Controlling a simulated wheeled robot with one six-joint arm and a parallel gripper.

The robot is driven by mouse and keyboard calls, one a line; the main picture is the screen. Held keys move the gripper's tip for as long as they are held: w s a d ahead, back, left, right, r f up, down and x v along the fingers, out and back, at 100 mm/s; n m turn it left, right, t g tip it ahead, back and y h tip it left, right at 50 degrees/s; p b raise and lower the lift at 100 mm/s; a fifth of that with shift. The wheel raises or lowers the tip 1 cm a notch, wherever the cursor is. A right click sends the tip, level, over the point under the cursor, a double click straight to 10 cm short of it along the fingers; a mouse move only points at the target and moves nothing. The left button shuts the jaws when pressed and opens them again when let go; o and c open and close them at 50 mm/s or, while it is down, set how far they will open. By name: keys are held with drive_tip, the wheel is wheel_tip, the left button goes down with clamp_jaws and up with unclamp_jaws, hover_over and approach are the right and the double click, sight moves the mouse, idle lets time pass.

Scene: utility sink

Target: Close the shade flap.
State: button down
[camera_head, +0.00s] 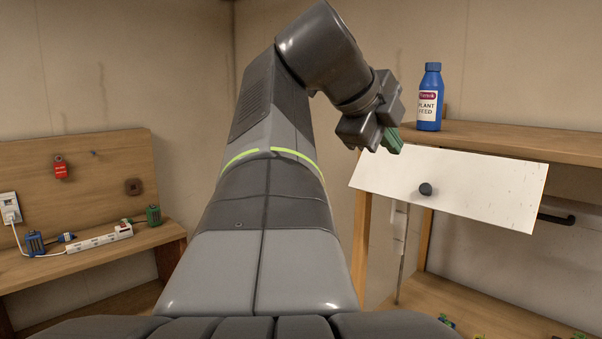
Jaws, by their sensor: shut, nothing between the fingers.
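The shade flap (470,199) is a white panel with a dark round knob (425,189), below the wooden shelf at the right. It is tilted out from the shelf front, and the space under it shows. My gripper (393,143) is up at the flap's upper left corner, near the shelf's left end. Its green fingertips look shut and empty. I cannot tell from this view whether they touch the flap or the shelf edge.
A blue plant feed bottle (428,100) stands on the wooden shelf (500,138) just right of my gripper. A dark bar handle (556,219) shows past the flap's right end. A bench (90,256) with a power strip (98,242) is at the left.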

drive_tip(key=p, duration=0.3)
hover_over(423, 202)
drive_tip(key=s+a, duration=0.2)
drive_tip(key=a, duration=0.1)
drive_tip(key=f, duration=0.8)
drive_tip(key=shift+s+d+f, duration=0.15)
drive_tip(key=shift+s+f, duration=0.05)
drive_tip(key=shift+f, duration=0.15)
drive_tip(key=shift+f+b, duration=0.2)
drive_tip(key=shift+b, duration=0.2)
